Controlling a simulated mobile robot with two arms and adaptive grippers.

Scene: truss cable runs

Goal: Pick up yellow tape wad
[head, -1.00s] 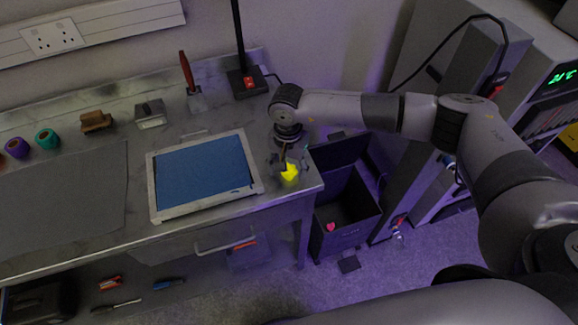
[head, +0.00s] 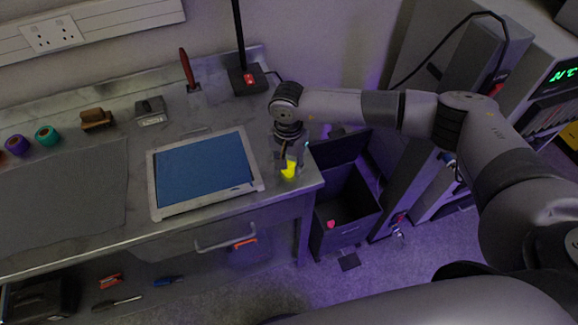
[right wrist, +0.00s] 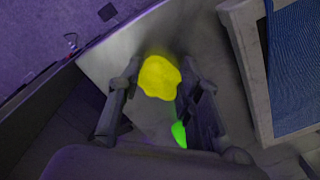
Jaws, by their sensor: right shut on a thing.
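The yellow tape wad (head: 290,169) is at the right end of the metal bench, between the framed blue panel and the bench's right edge. My right gripper (head: 289,162) points down over it, with its fingers around the wad. In the right wrist view the wad (right wrist: 159,78) is a bright yellow lump between the two fingertips (right wrist: 157,82), and the fingers are shut on it. Whether it is clear of the bench top I cannot tell. A small green patch shows near the right finger in that view. My left gripper is not in view.
The framed blue panel (head: 203,172) lies just left of my right gripper. A lamp base (head: 247,80) and a red-handled tool (head: 187,69) stand behind.

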